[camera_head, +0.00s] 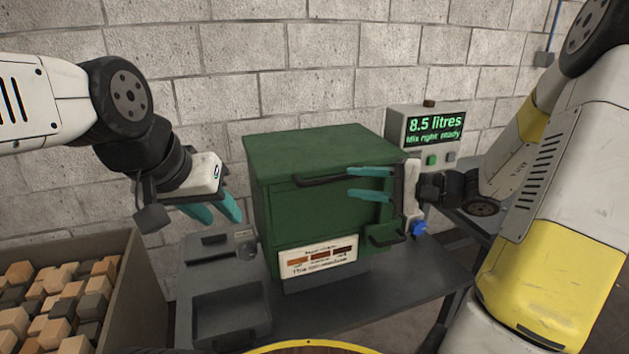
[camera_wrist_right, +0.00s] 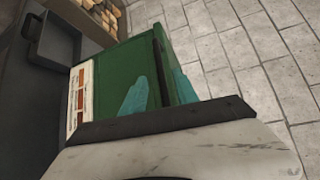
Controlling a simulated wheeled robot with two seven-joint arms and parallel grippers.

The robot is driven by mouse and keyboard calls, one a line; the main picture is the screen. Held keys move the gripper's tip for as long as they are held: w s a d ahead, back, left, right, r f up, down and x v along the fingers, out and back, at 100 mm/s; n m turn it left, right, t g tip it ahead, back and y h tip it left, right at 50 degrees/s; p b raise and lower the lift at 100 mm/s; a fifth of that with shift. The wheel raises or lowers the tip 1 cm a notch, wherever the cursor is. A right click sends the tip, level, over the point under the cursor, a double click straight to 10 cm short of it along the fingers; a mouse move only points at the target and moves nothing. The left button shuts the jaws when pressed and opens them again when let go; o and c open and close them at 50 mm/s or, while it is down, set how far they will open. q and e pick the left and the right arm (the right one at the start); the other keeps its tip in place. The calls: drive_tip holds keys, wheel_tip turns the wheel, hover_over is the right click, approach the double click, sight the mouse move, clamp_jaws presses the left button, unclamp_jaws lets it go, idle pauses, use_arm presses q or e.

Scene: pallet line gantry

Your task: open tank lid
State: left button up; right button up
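The green tank (camera_head: 318,217) stands on a dark bench with its green lid (camera_head: 315,150) down. A dark bar handle (camera_head: 322,180) runs along the front just below the lid's edge; it also shows in the right wrist view (camera_wrist_right: 161,65). My right gripper (camera_head: 349,183) is open at the handle's right part. In the right wrist view its teal fingers (camera_wrist_right: 160,92) lie on either side of the bar; I cannot tell whether they touch it. My left gripper (camera_head: 222,217) is open and empty, left of the tank.
A display box (camera_head: 434,128) reading "8.5 litres" stands behind the tank at right. A grey tray (camera_head: 232,310) sits on the bench (camera_head: 375,300) at front left. A crate (camera_head: 135,290) of several blocks is at far left. A block wall stands behind.

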sight(333, 181)
drive_tip(key=x, duration=0.7)
drive_tip(key=shift+w+a+f, duration=0.1)
drive_tip(key=shift+w+a, duration=0.05)
drive_tip(key=shift+a, duration=0.1)
clamp_jaws()
idle(1.1)
